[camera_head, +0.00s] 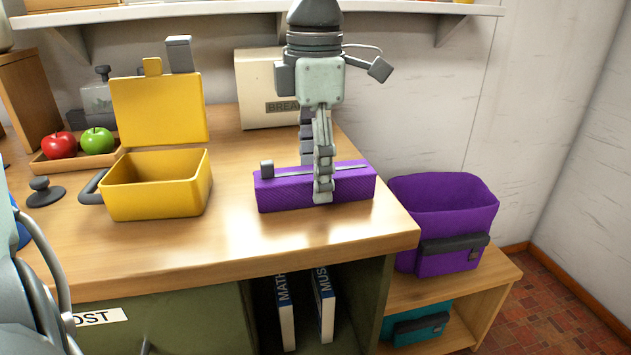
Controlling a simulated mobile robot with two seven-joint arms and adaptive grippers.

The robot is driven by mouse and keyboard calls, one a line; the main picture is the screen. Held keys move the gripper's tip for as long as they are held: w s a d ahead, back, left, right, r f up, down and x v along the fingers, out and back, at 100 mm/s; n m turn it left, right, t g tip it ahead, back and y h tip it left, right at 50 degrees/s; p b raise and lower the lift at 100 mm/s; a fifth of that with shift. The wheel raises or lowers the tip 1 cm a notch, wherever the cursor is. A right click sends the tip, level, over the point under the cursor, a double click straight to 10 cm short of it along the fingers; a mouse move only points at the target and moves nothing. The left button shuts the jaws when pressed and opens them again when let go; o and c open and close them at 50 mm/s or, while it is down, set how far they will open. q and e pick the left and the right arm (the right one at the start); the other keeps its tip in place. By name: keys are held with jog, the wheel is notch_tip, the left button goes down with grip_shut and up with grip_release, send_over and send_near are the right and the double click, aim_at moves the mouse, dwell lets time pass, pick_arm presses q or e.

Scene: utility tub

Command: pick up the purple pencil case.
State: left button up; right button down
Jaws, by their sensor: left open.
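The purple pencil case (347,187) lies lengthwise on the wooden counter, right of the yellow box. It has a grey zip line along the top and a small grey tab at its left end. My left gripper (315,178) points straight down over the case's middle. It is open, with one finger in front of the near side and the other behind, partly hidden by the case and the near finger. Whether the fingers touch the case I cannot tell. My right gripper is not in view.
An open yellow lunch box (158,196) stands to the left, with a tray of red and green apples (97,142) beyond. A bread box (266,90) stands behind. A wall shelf (190,9) hangs above.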

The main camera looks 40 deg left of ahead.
pick_arm(q)
jog(key=shift+f, duration=0.5)
jog(key=c, duration=1.2)
jog(key=shift+c, duration=0.6)
jog(key=shift+r, duration=0.15)
